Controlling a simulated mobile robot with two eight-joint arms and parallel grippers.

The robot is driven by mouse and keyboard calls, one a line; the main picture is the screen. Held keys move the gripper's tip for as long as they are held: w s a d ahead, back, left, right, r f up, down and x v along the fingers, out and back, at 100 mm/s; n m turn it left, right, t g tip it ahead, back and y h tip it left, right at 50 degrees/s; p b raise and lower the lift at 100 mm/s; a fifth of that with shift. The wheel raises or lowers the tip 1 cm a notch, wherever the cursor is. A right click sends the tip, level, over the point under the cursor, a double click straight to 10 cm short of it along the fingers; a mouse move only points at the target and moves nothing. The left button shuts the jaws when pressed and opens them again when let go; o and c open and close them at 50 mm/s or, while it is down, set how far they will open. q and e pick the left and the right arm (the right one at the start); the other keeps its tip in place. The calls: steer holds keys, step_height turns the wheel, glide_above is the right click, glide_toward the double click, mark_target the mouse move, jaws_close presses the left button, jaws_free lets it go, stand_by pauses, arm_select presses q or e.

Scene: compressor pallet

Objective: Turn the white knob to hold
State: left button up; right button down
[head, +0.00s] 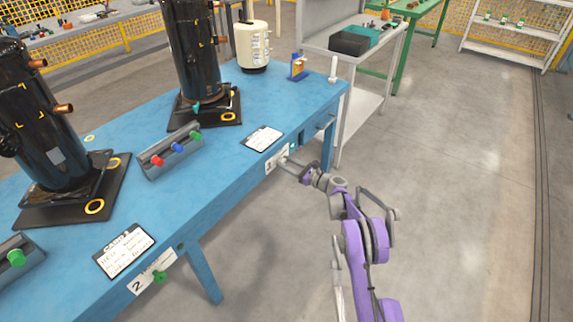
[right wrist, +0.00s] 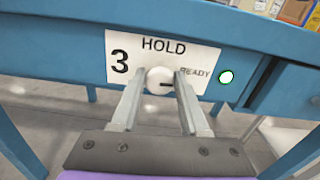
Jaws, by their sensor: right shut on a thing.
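The white knob (right wrist: 158,79) sits on a white label plate (right wrist: 118,45) on the front edge of the blue table. The plate reads "3", "HOLD" above the knob and "READY" to its right. A dark line on the knob points right, toward the READY side. My right gripper (right wrist: 157,84) is shut on the knob, one finger on each side. In the head view my right gripper (head: 286,162) reaches the table edge from the right, and its fingers partly hide the knob. My left gripper is not in view.
A round lamp, pale with a green rim (right wrist: 226,77), is right of the plate. The blue table (head: 228,165) holds black compressors (head: 193,50), a button box (head: 172,150) and cards. A green knob (head: 159,276) is at station 2. Floor on the right is clear.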

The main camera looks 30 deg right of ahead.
steer(key=n+b, duration=0.1)
steer(key=n, duration=0.3)
steer(key=shift+a+f, duration=0.1)
steer(key=shift+f+n+b, duration=0.1)
steer(key=shift+n+b, duration=1.05)
steer(key=shift+n, duration=5.45)
steer(key=shift+c, duration=2.2)
jaws_free()
steer(key=shift+s, duration=0.15)
